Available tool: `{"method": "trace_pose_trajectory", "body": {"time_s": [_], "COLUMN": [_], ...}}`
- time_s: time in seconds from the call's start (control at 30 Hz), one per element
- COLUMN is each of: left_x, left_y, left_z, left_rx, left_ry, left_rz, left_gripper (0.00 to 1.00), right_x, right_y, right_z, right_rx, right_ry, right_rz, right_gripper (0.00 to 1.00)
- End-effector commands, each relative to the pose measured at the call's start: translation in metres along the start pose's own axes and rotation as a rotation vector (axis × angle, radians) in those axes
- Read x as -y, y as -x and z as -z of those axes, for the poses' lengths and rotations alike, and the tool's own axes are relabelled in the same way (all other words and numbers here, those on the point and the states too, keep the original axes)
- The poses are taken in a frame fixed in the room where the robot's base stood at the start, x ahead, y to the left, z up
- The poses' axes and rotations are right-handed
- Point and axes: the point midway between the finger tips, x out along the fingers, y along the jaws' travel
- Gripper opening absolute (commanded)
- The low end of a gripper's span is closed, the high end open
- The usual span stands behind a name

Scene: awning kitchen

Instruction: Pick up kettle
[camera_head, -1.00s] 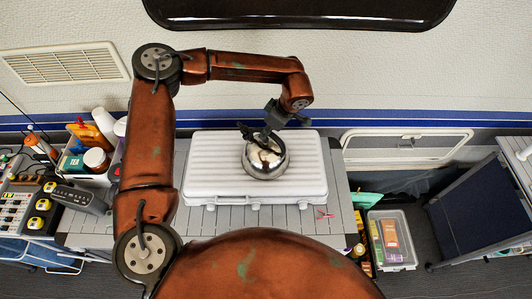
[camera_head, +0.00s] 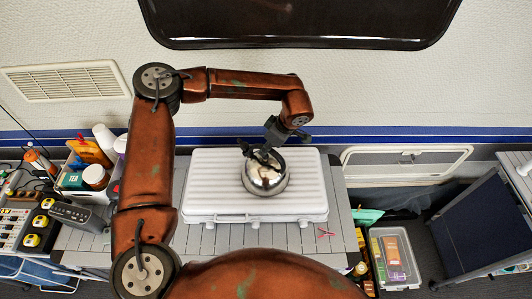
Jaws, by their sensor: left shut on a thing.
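The kettle (camera_head: 266,177) is a round, shiny metal pot with a dark handle on top. It appears upright on the white ribbed case (camera_head: 212,185) on the slatted table. My left gripper (camera_head: 262,152) is at the top of the kettle and is shut on its handle. The gripper hides most of the handle. I cannot tell whether the kettle's base touches the case. My right gripper is not in view.
A bin of bottles and jars (camera_head: 92,178) stands left of the case. Red pliers (camera_head: 326,233) lie on the table at right. A clear box (camera_head: 394,256) and a dark chair (camera_head: 487,225) are further right. The wall is close behind.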

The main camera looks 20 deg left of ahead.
Motion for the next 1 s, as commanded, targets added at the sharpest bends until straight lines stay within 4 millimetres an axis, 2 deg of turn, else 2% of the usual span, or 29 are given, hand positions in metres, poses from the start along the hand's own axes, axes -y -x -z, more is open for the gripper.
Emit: {"method": "trace_pose_trajectory", "body": {"time_s": [0.27, 0.47, 0.73, 1.0], "left_x": [-0.001, 0.013, 0.04, 0.079], "left_y": [0.025, 0.048, 0.093, 0.123], "left_z": [0.01, 0.007, 0.004, -0.017], "left_rx": [0.002, 0.001, 0.001, 0.0], "left_ry": [0.003, 0.0, -0.001, -0.003], "left_rz": [-0.005, -0.006, -0.007, -0.005], "left_gripper": [0.0, 0.0, 0.0, 0.0], "right_x": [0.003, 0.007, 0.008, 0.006], "right_y": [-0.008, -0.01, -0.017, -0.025], "right_z": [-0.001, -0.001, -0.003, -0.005], "right_rx": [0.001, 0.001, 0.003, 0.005], "right_ry": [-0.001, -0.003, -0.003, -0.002], "right_rz": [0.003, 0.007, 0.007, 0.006], "right_gripper": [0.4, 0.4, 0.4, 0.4]}}
